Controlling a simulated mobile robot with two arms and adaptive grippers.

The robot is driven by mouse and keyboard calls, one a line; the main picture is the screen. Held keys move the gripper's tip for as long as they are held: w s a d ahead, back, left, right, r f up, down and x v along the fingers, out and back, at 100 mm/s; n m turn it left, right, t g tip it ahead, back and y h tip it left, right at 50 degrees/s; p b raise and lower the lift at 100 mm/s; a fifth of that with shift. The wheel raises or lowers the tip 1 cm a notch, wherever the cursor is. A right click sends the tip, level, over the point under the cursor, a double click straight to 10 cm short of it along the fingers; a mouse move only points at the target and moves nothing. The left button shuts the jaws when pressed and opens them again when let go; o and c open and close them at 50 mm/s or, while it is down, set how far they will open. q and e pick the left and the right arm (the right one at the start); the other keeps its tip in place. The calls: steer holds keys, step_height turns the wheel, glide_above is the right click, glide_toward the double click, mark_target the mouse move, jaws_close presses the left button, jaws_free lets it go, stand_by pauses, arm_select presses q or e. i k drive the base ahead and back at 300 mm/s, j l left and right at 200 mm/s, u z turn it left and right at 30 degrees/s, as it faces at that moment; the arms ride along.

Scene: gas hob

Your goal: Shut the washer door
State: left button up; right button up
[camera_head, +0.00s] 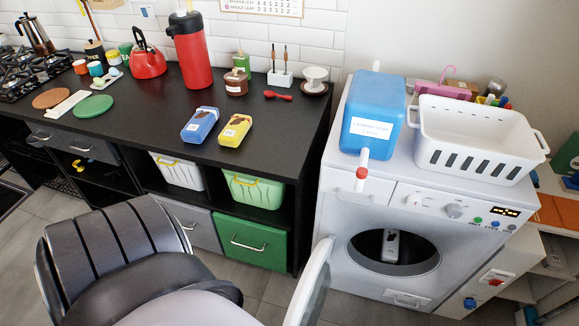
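The white washer (345,235) stands at the right, beside the dark counter. Its round opening (365,262) is uncovered, and a small grey-white object with a dark mark (390,246) shows inside it. The washer door (311,287) is open, swung out toward me at the left of the opening. I see it nearly edge-on, with its lower part cut off by the picture's bottom edge. Neither of my grippers is in view, and nothing of mine is seen touching the door.
A blue detergent container (374,110) and a white basket (475,140) stand on the washer. Left is the counter (150,125) with a red kettle, red flask and boxes; drawers and bins are below. Floor shows between counter and door.

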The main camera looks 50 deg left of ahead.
mark_target(317, 270)
steer(key=k+j, duration=0.15)
steer(key=j, duration=0.2)
steer(key=k+j, duration=0.1)
steer(key=j, duration=0.25)
steer(key=k+j, duration=0.15)
steer(key=j, duration=0.2)
steer(key=k+j, duration=0.15)
steer(key=j, duration=0.2)
